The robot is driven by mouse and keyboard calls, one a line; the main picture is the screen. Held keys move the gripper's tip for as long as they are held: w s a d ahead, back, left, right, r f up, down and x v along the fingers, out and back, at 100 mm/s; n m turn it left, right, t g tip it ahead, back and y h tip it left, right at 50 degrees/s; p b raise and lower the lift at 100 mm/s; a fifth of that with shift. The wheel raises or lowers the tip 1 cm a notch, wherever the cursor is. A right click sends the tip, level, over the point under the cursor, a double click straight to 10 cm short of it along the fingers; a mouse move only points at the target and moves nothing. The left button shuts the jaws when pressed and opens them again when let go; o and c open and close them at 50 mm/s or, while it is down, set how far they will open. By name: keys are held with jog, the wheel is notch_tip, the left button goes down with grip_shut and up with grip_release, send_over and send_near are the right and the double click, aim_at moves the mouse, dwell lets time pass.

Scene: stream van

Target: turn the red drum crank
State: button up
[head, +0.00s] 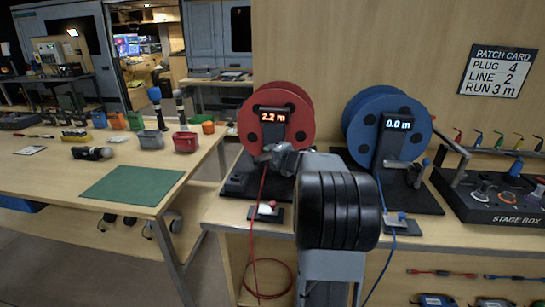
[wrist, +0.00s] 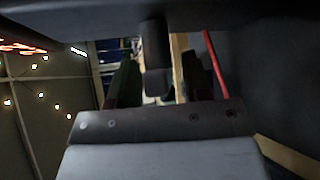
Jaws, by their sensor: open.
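The red drum (head: 297,98) stands on the bench in the head view, with a display (head: 273,118) reading 2.2 m. A red cable (head: 260,190) hangs down from its front; a red strip, perhaps this cable, shows in the wrist view (wrist: 215,65). My gripper (head: 272,155) is low in front of the drum, and my wrist and arm hide much of the crank area. In the wrist view my open fingers (wrist: 158,88) stand either side of a dark upright piece (wrist: 154,50), possibly the crank handle. Contact cannot be told.
A blue drum (head: 360,108) reading 0.0 m stands close on the right, with its own crank. Further right are a stage box (head: 490,200) and a patch card (head: 497,71). A table with a green mat (head: 132,185) and small items is on the left.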

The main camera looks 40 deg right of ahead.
jog(key=c, duration=0.8)
jog(key=shift+o, duration=0.2)
jog(key=shift+r, duration=0.1)
jog(key=shift+p, duration=0.55)
